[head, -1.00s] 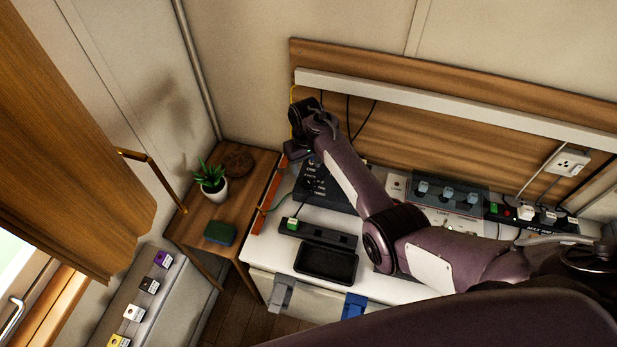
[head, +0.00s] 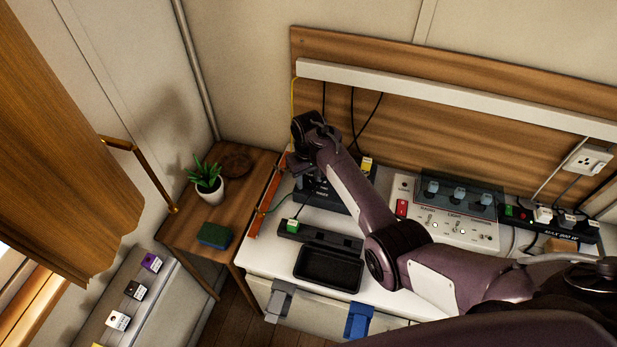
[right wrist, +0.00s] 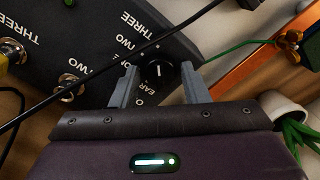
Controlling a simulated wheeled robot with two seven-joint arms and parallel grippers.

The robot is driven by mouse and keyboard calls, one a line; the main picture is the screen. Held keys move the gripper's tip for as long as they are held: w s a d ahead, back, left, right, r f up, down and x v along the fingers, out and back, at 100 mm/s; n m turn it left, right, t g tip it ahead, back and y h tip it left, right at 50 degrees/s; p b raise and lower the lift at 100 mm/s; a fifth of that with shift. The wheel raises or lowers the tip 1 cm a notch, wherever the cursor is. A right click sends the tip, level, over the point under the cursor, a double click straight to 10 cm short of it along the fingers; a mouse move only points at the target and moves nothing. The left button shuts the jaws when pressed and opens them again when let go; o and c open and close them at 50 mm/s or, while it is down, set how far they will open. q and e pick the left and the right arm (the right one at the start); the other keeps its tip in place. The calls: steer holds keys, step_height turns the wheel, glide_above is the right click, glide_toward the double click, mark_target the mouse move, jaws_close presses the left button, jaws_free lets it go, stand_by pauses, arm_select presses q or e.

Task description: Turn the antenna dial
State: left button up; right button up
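My right gripper (right wrist: 159,70) is open, with one grey finger on each side of the dial. I cannot tell whether either finger touches it. In the head view the dark box (head: 338,194) stands at the back left of the white bench, partly hidden by my right arm. My right gripper (head: 299,163) is small and dark over its left part. My left gripper is not in view.
A black tray (head: 328,270) lies in front of the box. A light switch panel (head: 448,226) and a power strip (head: 550,222) stand to the right. A side table (head: 190,238) with a potted plant (head: 206,185) is at left. Cables cross near the box.

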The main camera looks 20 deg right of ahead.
steer(key=c, duration=0.6)
steer(key=shift+c, duration=0.2)
